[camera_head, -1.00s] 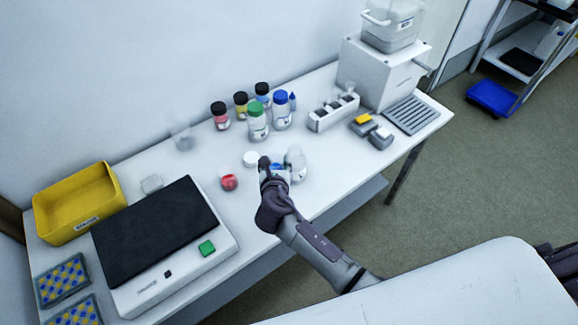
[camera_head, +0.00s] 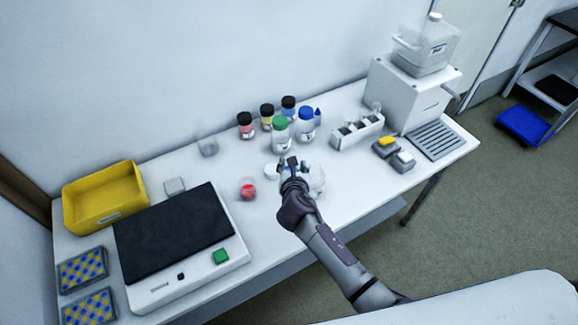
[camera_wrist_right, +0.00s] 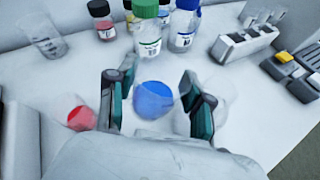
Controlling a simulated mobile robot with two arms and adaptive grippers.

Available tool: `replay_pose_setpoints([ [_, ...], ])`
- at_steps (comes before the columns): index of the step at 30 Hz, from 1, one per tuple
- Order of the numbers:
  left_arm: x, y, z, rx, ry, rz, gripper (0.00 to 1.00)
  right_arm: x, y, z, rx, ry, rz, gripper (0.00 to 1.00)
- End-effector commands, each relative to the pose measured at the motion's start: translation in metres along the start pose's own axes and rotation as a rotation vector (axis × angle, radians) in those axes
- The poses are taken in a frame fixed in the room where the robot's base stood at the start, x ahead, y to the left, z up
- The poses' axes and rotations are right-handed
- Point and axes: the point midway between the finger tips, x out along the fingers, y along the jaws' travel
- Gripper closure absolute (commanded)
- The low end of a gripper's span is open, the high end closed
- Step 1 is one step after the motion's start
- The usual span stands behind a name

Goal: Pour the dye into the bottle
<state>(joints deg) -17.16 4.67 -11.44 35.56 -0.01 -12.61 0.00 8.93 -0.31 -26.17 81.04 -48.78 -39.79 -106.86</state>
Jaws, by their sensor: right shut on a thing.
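A small clear beaker of blue dye (camera_wrist_right: 153,100) sits between the two fingers of my right gripper (camera_wrist_right: 155,95), which is shut on it. In the head view my right gripper (camera_head: 291,163) mostly hides this beaker. I cannot tell whether the beaker touches the table. An open clear bottle (camera_head: 317,181) stands just right of the gripper; in the wrist view it is partly behind the right finger. A beaker of red dye (camera_head: 247,189) stands to the left and also shows in the wrist view (camera_wrist_right: 80,117). My left gripper is not in view.
Behind stand a green-capped bottle (camera_head: 280,135), a blue-capped bottle (camera_head: 307,125) and dark-capped jars, including a red one (camera_head: 245,126). A white cap (camera_head: 271,171) lies close by. A black-topped device (camera_head: 175,235) fills the left; a white rack (camera_head: 357,132) is right.

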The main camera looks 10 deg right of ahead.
Motion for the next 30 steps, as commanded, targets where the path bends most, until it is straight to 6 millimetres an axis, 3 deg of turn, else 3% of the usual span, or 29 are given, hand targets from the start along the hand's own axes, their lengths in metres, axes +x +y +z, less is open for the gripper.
replay_pose_setpoints([
  [17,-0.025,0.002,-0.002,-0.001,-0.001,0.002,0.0,-0.014,-0.001,0.033,0.122,0.016,0.051,0.85],
  [30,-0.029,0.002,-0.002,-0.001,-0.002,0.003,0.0,-0.014,-0.005,0.033,0.15,0.021,0.064,0.85],
])
